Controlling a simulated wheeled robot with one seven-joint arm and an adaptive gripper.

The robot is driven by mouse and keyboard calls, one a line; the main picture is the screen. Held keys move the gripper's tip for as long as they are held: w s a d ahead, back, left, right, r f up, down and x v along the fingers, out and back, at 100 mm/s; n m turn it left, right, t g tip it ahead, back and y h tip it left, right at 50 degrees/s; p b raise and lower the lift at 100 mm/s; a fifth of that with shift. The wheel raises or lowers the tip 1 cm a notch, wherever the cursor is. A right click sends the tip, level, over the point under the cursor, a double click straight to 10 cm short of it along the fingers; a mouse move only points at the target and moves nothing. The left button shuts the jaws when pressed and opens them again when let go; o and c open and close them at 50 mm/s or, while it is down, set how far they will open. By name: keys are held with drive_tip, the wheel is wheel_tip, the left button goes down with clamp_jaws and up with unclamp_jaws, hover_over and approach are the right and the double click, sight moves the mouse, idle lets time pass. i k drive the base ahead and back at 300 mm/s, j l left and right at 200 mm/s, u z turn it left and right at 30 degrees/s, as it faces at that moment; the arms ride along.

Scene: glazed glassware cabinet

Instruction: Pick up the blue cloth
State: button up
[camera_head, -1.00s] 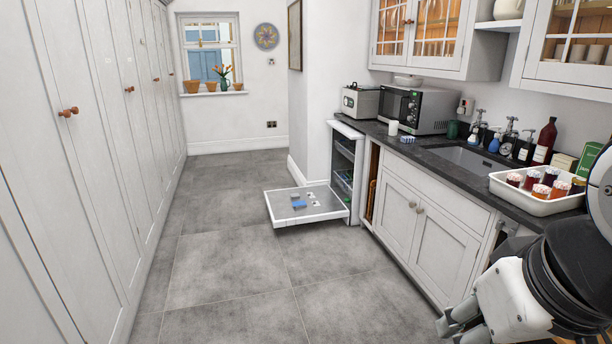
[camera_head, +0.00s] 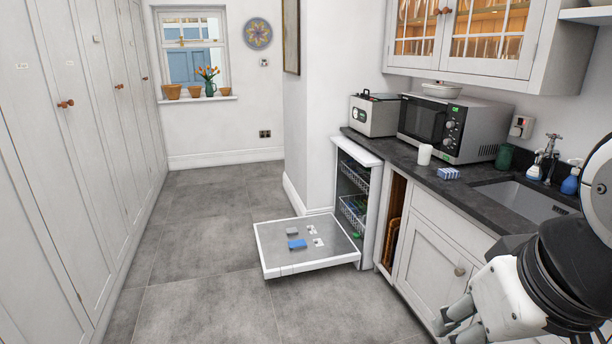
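A small blue and white patterned block (camera_head: 449,173), which looks like a folded cloth, lies on the dark worktop in front of the microwave. A plain blue flat piece (camera_head: 297,244) lies on the lowered dishwasher door. I cannot tell for sure which of the two is the blue cloth. My gripper (camera_head: 452,326) is at the lower right, in front of the base cabinets, below the worktop and apart from both blue things. Its fingers are partly cut off by the frame edge, and their opening is unclear.
The open dishwasher door (camera_head: 305,266) juts into the aisle, with a grey piece (camera_head: 292,232) and white pieces on it. A white cup (camera_head: 424,154), the microwave (camera_head: 445,128), a green cup (camera_head: 504,157) and the sink (camera_head: 523,202) are on the worktop. The floor (camera_head: 190,290) is clear.

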sight(449, 173)
drive_tip(key=i+z, duration=0.2)
drive_tip(key=i, duration=0.35)
drive_tip(key=i+j+z, duration=0.25)
drive_tip(key=i, duration=0.25)
drive_tip(key=i+j+z, duration=0.2)
drive_tip(key=i, duration=0.35)
drive_tip(key=i+j+z, duration=0.25)
drive_tip(key=z, duration=0.25)
drive_tip(key=i+j+z, duration=0.6)
drive_tip(key=j+z, duration=0.35)
drive_tip(key=i+j+z, duration=0.15)
drive_tip(key=j+z, duration=0.75)
drive_tip(key=j, duration=0.4)
